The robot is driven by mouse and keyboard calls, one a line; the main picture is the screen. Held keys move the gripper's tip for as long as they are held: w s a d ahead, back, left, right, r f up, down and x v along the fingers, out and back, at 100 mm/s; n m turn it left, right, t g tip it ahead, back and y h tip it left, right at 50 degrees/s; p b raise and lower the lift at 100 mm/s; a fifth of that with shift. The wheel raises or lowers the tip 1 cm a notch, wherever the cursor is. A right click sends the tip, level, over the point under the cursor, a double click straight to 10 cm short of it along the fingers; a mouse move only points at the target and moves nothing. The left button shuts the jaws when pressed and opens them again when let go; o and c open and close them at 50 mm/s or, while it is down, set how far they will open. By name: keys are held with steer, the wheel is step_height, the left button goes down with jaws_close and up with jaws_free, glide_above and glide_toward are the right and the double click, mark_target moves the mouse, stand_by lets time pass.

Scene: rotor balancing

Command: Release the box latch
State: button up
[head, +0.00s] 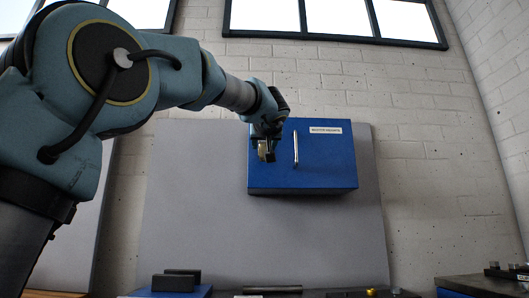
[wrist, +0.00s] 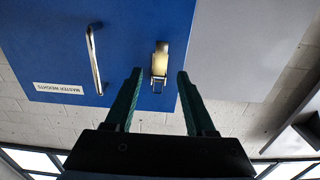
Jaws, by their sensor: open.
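The blue box (head: 330,165) hangs on a grey panel, with a white label at its upper right. In the wrist view the blue box (wrist: 130,40) appears upside down, and its label reads "MASTER WEIGHTS". The brass-coloured latch (wrist: 160,62) is on the box front, with a wire loop at its end. It also shows in the head view (head: 262,149), partly hidden by my gripper. My gripper (wrist: 159,75) is open, its two green fingers on either side of the latch's loop end. I cannot tell whether either finger touches the latch or box.
A silver bar handle (head: 296,149) stands out from the box front beside the latch. The grey panel (head: 200,210) is bare around the box. Below, a bench holds dark blocks (head: 176,281) and small parts.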

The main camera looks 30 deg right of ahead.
mark_target(263, 153)
steer(key=p+x, duration=0.2)
steer(key=x, duration=0.4)
steer(key=shift+r, duration=0.15)
steer(key=shift+w+d+p, duration=0.2)
steer(key=shift+w+p, duration=0.1)
steer(key=shift+w, duration=0.35)
steer(key=shift+f, duration=0.2)
steer(key=shift+c, duration=0.2)
jaws_close()
